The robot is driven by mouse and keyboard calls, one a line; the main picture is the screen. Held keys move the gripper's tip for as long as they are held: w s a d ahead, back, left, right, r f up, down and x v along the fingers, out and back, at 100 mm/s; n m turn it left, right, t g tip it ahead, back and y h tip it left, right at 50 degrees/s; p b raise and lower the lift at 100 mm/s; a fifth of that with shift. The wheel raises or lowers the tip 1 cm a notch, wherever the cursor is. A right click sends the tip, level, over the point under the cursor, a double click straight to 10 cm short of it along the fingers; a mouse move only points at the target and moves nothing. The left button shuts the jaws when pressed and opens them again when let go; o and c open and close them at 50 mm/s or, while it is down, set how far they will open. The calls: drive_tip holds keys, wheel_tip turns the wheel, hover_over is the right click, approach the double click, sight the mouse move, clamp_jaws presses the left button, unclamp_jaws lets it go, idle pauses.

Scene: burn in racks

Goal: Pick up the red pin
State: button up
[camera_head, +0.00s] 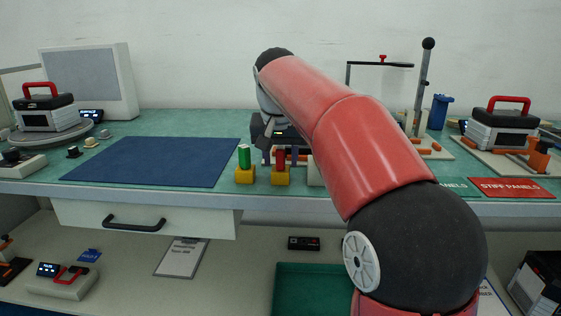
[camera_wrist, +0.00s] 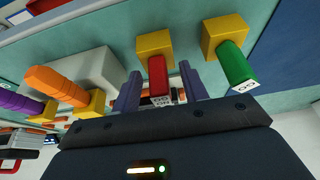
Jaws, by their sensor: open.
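The red pin (camera_head: 279,158) stands upright in a yellow block (camera_head: 281,177) near the front edge of the bench. In the wrist view the red pin (camera_wrist: 157,76) points towards me from its yellow block (camera_wrist: 153,43), its labelled end nearest. My gripper (camera_wrist: 160,70) is open, with one dark finger on each side of the red pin. Gaps show between the fingers and the pin, so it is not gripped. In the head view my gripper (camera_head: 281,152) is at the pin, partly hidden by my arm.
A green pin (camera_head: 244,157) in its own yellow block stands close to the left. A blue mat (camera_head: 155,160) leaves clear room at left.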

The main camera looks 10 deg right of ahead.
drive_tip(key=shift+c, duration=0.4)
clamp_jaws()
drive_tip(key=shift+r, duration=0.15)
